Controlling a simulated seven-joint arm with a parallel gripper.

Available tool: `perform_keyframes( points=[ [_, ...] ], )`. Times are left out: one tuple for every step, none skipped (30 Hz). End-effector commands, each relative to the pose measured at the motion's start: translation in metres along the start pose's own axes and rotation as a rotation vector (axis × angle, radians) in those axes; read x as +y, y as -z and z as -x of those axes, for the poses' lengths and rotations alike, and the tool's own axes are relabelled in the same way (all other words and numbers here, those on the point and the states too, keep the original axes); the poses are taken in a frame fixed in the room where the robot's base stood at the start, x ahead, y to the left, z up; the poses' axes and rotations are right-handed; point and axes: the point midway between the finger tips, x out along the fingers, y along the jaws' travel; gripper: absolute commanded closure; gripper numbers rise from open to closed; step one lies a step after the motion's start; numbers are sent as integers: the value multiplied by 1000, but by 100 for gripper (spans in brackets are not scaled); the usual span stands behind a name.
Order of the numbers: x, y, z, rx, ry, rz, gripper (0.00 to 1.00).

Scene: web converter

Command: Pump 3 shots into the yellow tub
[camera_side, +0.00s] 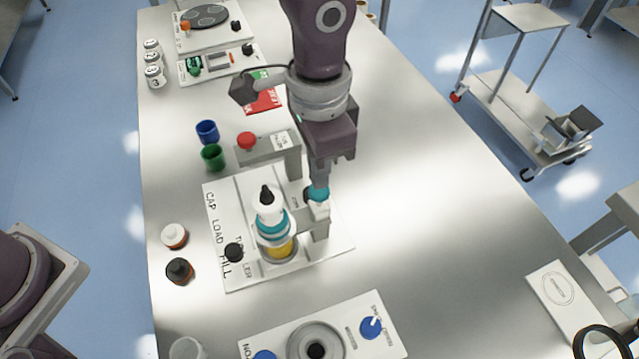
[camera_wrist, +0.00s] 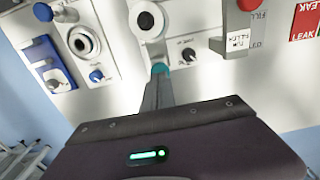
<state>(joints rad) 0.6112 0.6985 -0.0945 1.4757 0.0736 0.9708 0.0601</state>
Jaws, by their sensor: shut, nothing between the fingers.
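The yellow tub (camera_side: 281,248) stands in the filling station on the white board, under a white and teal dispenser (camera_side: 268,222) with a black tip. Only part of the tub's side shows. A teal pump button (camera_side: 318,194) sits on a white post to the right of the dispenser. My gripper (camera_side: 320,183) is shut and empty, pointing down with its fingertips at the top of the teal button. I cannot tell whether they touch it. In the wrist view a bit of teal (camera_wrist: 160,68) shows just beyond the shut fingers. The tub's contents are hidden.
A grey arm with a red knob (camera_side: 247,140) stands behind the station. Blue (camera_side: 207,131) and green (camera_side: 213,157) cups, plus small white-topped (camera_side: 174,235) and black-topped (camera_side: 180,270) containers, stand left. A panel with blue knobs (camera_side: 371,328) lies in front.

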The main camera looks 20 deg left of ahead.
Motion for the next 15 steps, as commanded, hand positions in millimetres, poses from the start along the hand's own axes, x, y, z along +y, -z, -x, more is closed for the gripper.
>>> perform_keyframes(
  points=[
    [0, 0, 0, 0, 0, 0, 100],
    [0, 0, 0, 0, 0, 0, 100],
    [0, 0, 0, 0, 0, 0, 100],
    [0, 0, 0, 0, 0, 0, 100],
    [0, 0, 0, 0, 0, 0, 100],
    [0, 0, 0, 0, 0, 0, 100],
    [0, 0, 0, 0, 0, 0, 100],
    [0, 0, -1, 0, 0, 0, 100],
    [0, 0, -2, 0, 0, 0, 100],
    [0, 0, -3, -1, 0, 0, 100],
    [0, 0, -4, -1, 0, 0, 100],
    [0, 0, -5, -1, 0, 0, 100],
    [0, 0, -6, -1, 0, 0, 100],
    [0, 0, -7, -1, 0, 0, 100],
    [0, 0, -8, -1, 0, 0, 100]
  ],
)
